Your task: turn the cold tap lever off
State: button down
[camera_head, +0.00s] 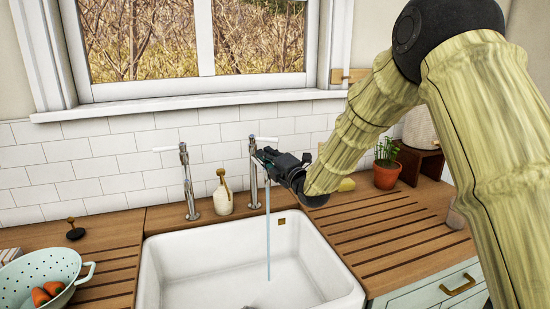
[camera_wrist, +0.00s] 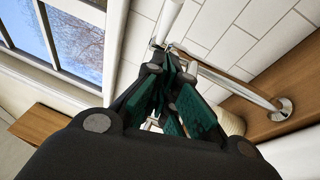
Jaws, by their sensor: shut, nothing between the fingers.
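The right-hand tap (camera_head: 253,168) is a chrome pillar tap behind the sink, with a white lever (camera_head: 266,139) pointing right. A thin stream of water (camera_head: 268,235) runs from it into the sink. My gripper (camera_head: 262,154) is shut and empty, with its tips close beside the upper part of this tap, just below the lever. I cannot tell whether they touch. In the wrist view, the dark green fingers (camera_wrist: 167,75) are together, and the chrome tap body (camera_wrist: 235,84) runs past them to its round base. The fingers partly hide the tap head there.
The left tap (camera_head: 187,180) has a red mark and a white lever pointing left. A cream bottle (camera_head: 223,195) stands between the taps. The white sink (camera_head: 155,270) is below. A colander (camera_head: 40,268) with carrots is at left, a potted plant (camera_head: 387,170) at right.

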jog(key=w, duration=0.1)
jog(key=w+d+r+p, duration=0.1)
jog(key=shift+w+r, duration=0.1)
jog(key=shift+w, duration=0.45)
